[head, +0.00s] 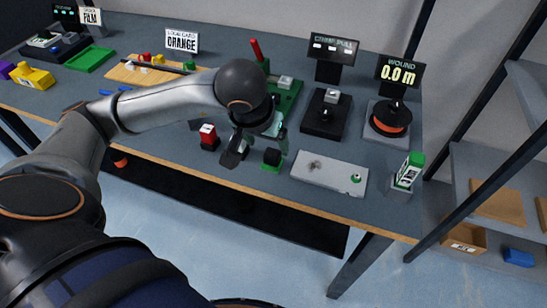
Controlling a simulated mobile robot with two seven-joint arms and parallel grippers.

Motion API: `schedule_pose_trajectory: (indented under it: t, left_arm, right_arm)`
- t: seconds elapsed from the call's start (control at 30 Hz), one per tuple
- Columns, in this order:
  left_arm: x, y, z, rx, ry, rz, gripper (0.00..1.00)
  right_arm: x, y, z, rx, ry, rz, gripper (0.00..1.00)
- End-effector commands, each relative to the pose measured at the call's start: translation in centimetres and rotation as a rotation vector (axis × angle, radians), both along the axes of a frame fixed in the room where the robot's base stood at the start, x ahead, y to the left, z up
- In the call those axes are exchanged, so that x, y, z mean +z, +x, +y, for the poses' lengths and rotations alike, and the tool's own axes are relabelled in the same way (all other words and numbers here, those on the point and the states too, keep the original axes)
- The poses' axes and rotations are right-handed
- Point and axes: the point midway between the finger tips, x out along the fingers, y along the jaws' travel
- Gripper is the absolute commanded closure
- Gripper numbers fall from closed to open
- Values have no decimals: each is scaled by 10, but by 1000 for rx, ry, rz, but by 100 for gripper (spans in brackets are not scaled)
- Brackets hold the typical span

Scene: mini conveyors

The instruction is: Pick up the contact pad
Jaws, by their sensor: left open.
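My left gripper (257,153) hangs over the front part of the grey workbench (225,172), its fingers pointing down and apart. Nothing shows held between the fingers. A red block with a white top on a dark base (208,138) stands to the left of the gripper. No label marks the contact pad, so I cannot tell for certain which thing it is. My right gripper is not in view.
A pale grey plate (330,174) lies to the right, with a green-and-white box (409,170) beyond it. Behind stand a green fixture with a red lever (257,52), a black press-like station (325,118) and an orange spool (391,117). The bench's wooden front edge (300,207) is close.

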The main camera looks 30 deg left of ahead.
Motion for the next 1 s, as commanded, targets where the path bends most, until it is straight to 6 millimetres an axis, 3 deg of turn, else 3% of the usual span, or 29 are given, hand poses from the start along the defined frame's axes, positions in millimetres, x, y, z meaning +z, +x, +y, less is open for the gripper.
schedule_pose_trajectory:
  t: [0.27,0.53,0.83,1.0]
  left_arm:
    - [-23,9,2,1,-2,3,20]
    - [-58,25,4,0,-3,3,20]
    - [-63,28,5,0,-3,-1,20]
    - [-62,28,5,0,-3,-1,38]
  right_arm:
    - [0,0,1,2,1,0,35]
    - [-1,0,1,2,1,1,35]
    - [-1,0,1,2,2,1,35]
    - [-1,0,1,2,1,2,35]
